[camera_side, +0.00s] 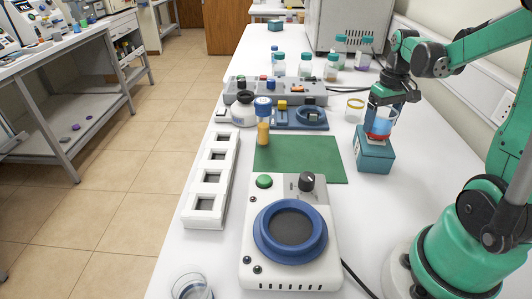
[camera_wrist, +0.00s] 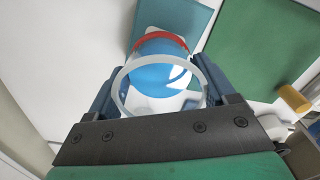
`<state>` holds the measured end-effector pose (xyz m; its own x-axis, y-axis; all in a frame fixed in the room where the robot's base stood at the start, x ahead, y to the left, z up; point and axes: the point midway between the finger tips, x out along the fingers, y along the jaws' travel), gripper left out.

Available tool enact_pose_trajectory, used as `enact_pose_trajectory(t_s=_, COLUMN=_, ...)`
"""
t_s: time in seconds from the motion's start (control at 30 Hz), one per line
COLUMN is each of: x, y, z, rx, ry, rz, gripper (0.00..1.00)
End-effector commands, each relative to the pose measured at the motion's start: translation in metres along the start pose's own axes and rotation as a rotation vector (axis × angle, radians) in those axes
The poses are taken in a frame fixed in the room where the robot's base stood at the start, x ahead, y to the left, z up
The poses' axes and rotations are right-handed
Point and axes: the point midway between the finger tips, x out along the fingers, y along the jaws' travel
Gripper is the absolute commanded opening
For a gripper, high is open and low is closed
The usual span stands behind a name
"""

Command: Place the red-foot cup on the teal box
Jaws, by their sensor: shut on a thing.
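The red-foot cup (camera_side: 382,120) is clear, with blue liquid inside and a red band at its bottom. It stands upright in my gripper (camera_side: 388,99), whose fingers are shut around its upper part. The teal box (camera_side: 375,158) is directly under the cup, right of the green mat. The red foot appears at the box's top face; whether it touches or hovers just above, I cannot tell. In the wrist view the cup's rim (camera_wrist: 122,92) and blue contents show between the fingers (camera_wrist: 160,88), with the red foot over the teal box (camera_wrist: 190,16).
A green mat (camera_side: 300,165) lies left of the box. A clear cup (camera_side: 354,110) stands close behind it to the left. A white device with a blue ring (camera_side: 290,235) is in front, and a white slotted rack (camera_side: 209,180) is left. Several bottles stand behind.

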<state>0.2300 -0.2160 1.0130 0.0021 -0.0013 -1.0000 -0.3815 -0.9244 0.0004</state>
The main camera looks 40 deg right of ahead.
Motion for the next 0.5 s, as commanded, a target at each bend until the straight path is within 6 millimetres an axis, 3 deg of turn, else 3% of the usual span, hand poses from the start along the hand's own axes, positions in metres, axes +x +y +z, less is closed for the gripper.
enact_pose_trajectory(t_s=0.13, x=0.0119, y=-0.0001, z=0.0003, rx=0.000, ry=0.000, rz=0.000, gripper=0.19)
enact_pose_trajectory(t_s=0.5, x=0.0156, y=-0.0001, z=0.0003, rx=0.000, ry=0.000, rz=0.000, gripper=0.19)
